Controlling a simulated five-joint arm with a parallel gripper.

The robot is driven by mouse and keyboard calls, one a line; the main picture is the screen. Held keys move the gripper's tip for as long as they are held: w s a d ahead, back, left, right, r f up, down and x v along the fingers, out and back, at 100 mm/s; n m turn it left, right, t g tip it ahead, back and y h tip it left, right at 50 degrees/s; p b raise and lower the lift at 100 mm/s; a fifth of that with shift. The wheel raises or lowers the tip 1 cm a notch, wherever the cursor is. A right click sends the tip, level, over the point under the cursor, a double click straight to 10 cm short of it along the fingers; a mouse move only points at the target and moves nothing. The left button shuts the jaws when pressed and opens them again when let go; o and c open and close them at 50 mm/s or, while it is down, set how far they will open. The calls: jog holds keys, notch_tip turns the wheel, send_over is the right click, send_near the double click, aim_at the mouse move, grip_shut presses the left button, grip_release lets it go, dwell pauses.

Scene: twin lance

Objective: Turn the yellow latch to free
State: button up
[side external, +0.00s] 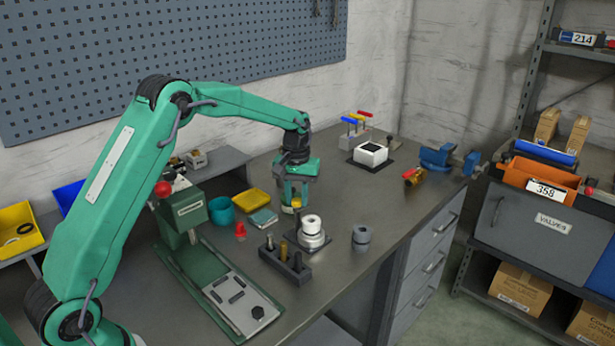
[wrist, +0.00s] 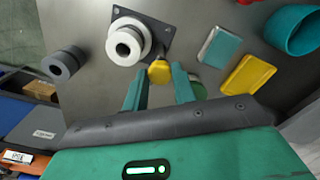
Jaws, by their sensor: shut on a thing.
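The yellow latch (wrist: 160,70) is a small rounded piece beside a white-topped metal cylinder (wrist: 126,43) in the wrist view. The cylinder stands on a dark square plate (wrist: 158,32), and the latch is near the plate's edge. My gripper (wrist: 160,84) has one green finger on each side of the latch and is shut on it. In the side view my gripper (side external: 293,200) points down, with the latch (side external: 296,203) showing at the fingertips, just behind the white-topped cylinder (side external: 311,226). The fingers partly hide the latch there.
A grey cylinder (side external: 361,237) stands to the right. A dark block with upright pegs (side external: 286,265) is in front. A red piece (side external: 240,231), a teal cup (side external: 221,210) and a yellow tray (side external: 251,201) lie to the left.

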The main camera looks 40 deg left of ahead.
aim_at(297, 200)
jog(key=shift+r+n, duration=0.1)
jog(key=shift+n, duration=1.2)
jog(key=o, duration=1)
notch_tip(297, 200, up, 7)
jog(key=shift+r, duration=0.35)
